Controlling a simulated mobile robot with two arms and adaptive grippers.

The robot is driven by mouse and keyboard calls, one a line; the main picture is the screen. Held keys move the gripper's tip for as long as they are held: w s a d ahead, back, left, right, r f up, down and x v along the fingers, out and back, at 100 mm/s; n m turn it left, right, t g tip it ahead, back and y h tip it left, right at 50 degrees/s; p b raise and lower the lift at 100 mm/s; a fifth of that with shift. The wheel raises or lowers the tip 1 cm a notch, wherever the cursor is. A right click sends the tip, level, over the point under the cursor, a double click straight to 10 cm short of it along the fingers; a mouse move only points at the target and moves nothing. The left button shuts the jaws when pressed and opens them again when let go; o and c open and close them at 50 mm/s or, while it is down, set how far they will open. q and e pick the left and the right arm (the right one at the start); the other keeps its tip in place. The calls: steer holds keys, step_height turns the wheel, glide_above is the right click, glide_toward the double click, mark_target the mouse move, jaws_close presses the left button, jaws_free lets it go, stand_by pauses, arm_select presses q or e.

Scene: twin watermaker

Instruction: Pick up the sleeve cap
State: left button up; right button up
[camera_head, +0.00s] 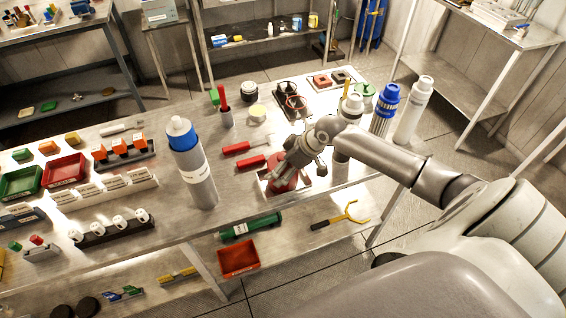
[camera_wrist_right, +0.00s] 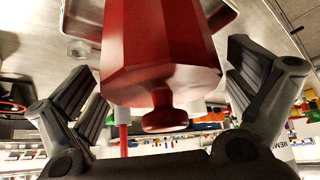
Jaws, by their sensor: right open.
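A red faceted cap with a round knob, which I take to be the sleeve cap, fills the middle of the right wrist view (camera_wrist_right: 160,60). In the head view the red piece (camera_head: 283,186) sits on a small light tray (camera_head: 265,190) near the front edge of the workbench, partly hidden by my right gripper. My right gripper (camera_head: 294,168) is open, its dark fingers standing on both sides of the cap in the wrist view (camera_wrist_right: 165,85), with gaps visible. My left gripper is not in view.
A large grey bottle with a blue band (camera_head: 192,165) stands left of my right gripper. Red-handled tools (camera_head: 250,163) lie just left of the tray. A blue-capped bottle (camera_head: 384,110) and a white bottle (camera_head: 412,110) stand beyond my right arm. Lower shelf holds a red bin (camera_head: 239,259).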

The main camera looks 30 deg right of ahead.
steer(key=shift+x, duration=1)
steer(key=shift+w+a+f, duration=0.25)
steer(key=shift+w+f, duration=0.1)
steer(key=shift+s, duration=0.1)
steer(key=shift+c, duration=0.4)
steer(key=c, duration=0.9)
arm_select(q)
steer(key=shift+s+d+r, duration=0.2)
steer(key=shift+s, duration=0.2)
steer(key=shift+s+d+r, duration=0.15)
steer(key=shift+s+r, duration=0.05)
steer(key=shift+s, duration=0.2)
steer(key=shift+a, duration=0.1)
arm_select(e)
steer(key=shift+s, duration=0.1)
steer(key=shift+c, duration=0.4)
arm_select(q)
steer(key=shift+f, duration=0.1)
